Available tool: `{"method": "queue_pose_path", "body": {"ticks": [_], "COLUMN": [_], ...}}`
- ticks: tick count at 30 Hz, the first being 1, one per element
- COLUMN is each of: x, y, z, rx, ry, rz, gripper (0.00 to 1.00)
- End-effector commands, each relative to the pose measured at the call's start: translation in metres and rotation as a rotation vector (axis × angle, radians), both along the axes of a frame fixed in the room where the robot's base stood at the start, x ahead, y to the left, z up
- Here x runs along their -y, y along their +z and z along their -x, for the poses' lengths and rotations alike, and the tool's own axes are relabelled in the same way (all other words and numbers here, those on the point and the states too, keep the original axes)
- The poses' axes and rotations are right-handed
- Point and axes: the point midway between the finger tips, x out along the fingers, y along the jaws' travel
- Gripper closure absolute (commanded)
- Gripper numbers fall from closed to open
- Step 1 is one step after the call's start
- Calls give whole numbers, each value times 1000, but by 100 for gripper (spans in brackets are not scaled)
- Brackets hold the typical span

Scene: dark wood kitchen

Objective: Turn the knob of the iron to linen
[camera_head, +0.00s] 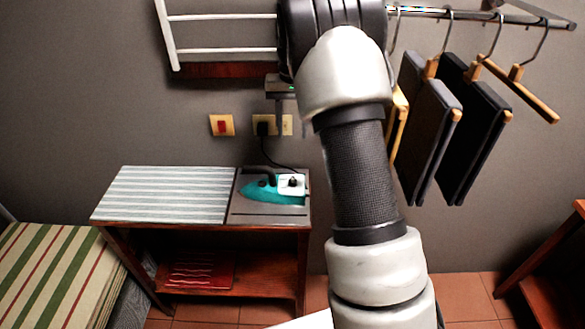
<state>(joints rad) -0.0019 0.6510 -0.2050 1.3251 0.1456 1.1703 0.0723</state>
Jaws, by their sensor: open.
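A teal iron (259,193) with a dark handle lies on the grey right-hand section of the ironing cabinet top (268,218). A white block with a small dark knob (292,182) sits at the iron's right end. The knob's markings are too small to read, so its setting cannot be told. My gripper (281,101) is partly hidden behind my arm. It is open and empty, in front of the wall, above the iron in the picture and apart from it.
A black cord runs from the wall socket (285,125) down to the iron. A striped pad (170,194) covers the cabinet's left part. Hanging trousers (430,125) and a wooden hanger (520,90) are at right. A striped bed (55,275) is at left.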

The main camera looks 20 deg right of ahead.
Motion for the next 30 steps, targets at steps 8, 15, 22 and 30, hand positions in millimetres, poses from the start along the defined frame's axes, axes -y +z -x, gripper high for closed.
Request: {"method": "queue_pose_path", "body": {"ticks": [8,15,22,30], "x": [1,1,1,1], "y": [-29,-81,-130,-165], "z": [1,1,1,0], "rx": [-17,-14,-14,-13], "ry": [-28,-27,-26,-26], "rz": [10,9,9,10], "gripper": [59,59,59,59]}}
